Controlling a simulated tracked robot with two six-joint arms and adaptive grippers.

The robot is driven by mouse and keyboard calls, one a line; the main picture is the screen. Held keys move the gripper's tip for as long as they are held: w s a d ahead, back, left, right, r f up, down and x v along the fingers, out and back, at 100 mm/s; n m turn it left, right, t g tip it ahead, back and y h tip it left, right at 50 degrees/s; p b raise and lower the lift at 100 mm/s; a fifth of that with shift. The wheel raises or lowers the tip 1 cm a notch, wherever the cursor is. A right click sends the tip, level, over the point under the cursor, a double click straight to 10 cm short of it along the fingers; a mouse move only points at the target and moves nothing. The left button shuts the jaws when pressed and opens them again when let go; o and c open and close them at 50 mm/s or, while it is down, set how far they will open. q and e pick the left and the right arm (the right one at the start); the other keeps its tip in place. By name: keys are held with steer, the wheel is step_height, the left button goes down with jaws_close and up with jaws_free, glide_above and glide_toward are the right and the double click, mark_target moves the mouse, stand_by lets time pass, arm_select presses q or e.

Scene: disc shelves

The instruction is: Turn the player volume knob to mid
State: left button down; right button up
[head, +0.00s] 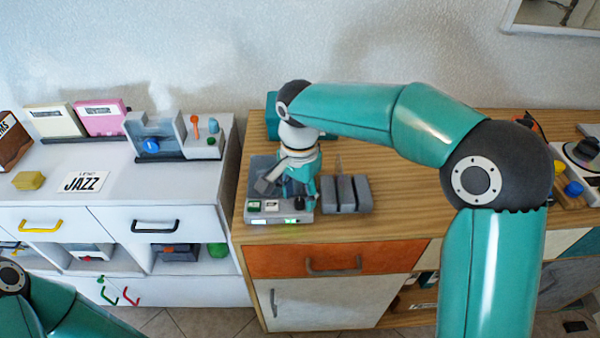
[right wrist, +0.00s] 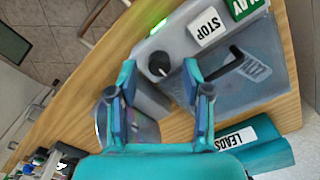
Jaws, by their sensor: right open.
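The grey player (head: 262,218) stands on the wooden cabinet top near its left front, partly hidden by my right gripper (head: 299,190). It also fills the upper right of the right wrist view (right wrist: 262,85). Its black volume knob (right wrist: 158,63) sits beside the white STOP button (right wrist: 205,26) and the green PLAY button (right wrist: 243,7). My right gripper (right wrist: 159,72) is open over the player, pointing down. The knob shows in the gap between the fingertips, and I cannot tell whether they touch it. My left arm enters at bottom left; its gripper is out of view.
A dark slotted rack (head: 346,194) stands close on the player's right. A teal box (right wrist: 270,152) marked LEADS is behind the player. A white cabinet (head: 100,200) with a JAZZ card (head: 83,182) stands to the left. The wooden top (head: 405,215) right of the rack is clear.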

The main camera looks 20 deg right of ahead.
mark_target(300, 200)
step_height(300, 200, up, 11)
stand_by(0.3)
steer(key=shift+f, duration=0.15)
stand_by(0.3)
